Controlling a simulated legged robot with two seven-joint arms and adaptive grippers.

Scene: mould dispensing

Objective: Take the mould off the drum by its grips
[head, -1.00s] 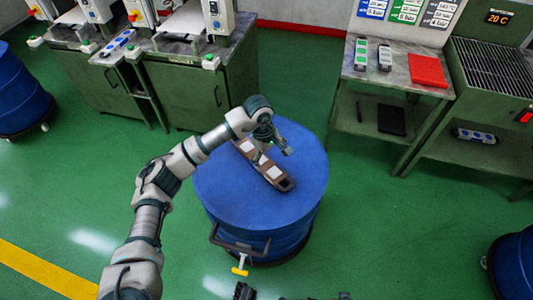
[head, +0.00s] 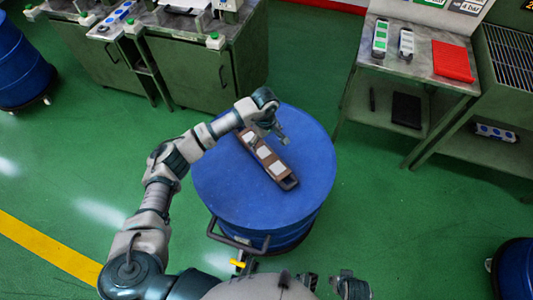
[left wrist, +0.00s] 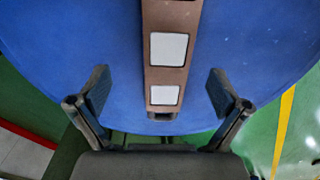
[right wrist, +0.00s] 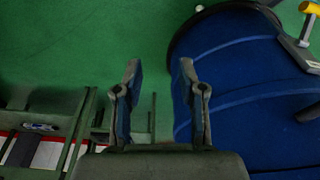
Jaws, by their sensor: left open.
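The mould (head: 271,164) is a long brown bar with white square inserts, lying diagonally on top of the blue drum (head: 222,190). A dark loop grip (head: 289,184) shows at its near right end; the far end is partly hidden by my left gripper. My left gripper (head: 268,139) is open above the far left part of the mould. In the left wrist view the mould (left wrist: 158,55) runs between the spread fingers (left wrist: 158,92), apart from both. My right gripper (right wrist: 158,80) is open and empty, pointing at the floor beside the drum (right wrist: 235,90).
A yellow-tipped handle (head: 238,263) and dark bar (head: 236,240) stick out from the drum's near side. A bench (head: 428,78) with a red pad (head: 453,61) stands at the back right, green cabinets (head: 185,72) at the back left. Other blue drums stand at both sides.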

